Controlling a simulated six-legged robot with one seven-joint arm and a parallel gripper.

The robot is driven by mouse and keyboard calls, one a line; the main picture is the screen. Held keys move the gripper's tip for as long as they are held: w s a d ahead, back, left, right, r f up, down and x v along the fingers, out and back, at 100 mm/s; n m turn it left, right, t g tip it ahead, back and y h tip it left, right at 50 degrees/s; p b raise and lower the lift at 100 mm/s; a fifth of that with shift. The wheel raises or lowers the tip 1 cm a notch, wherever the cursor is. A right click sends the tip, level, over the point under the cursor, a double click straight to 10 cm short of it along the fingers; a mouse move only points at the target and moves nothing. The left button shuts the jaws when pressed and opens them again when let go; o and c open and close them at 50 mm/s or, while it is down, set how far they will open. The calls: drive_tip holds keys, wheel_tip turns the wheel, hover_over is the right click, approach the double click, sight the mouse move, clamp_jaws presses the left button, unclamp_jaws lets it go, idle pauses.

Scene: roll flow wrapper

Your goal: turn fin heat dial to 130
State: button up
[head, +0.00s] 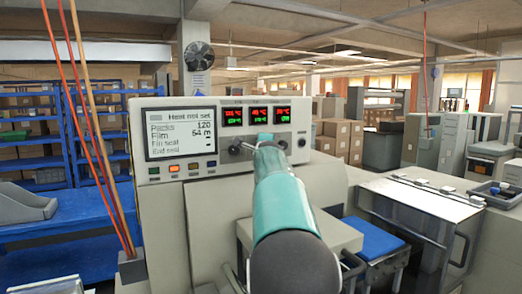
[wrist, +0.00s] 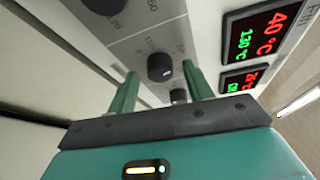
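The fin heat dial (wrist: 160,68) appears to be the small black knob in the middle of the row on the wrapper's panel. It has a white pointer mark and scale marks too small to read. In the wrist view it lies between the fingertips of my gripper (wrist: 160,69), which are open and show gaps on both sides. How deep the fingers reach around it is unclear. The matching display (wrist: 255,32), with "FIN" beside it, reads 40 °C in red and 130 °C in green. In the head view my gripper (head: 264,140) hides most of that dial.
Another dial (wrist: 103,5) and a third dial (wrist: 178,96) flank it closely. The third display (wrist: 243,80) shows a green line, probably OFF. The screen (head: 181,134) reads "Heat not set". Coloured buttons (head: 193,167) sit below it. Red cables (head: 88,130) hang at left.

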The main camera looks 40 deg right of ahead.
drive_tip(key=v, duration=1.3)
drive_tip(key=shift+s+a, duration=0.25)
drive_tip(key=shift+a, duration=0.05)
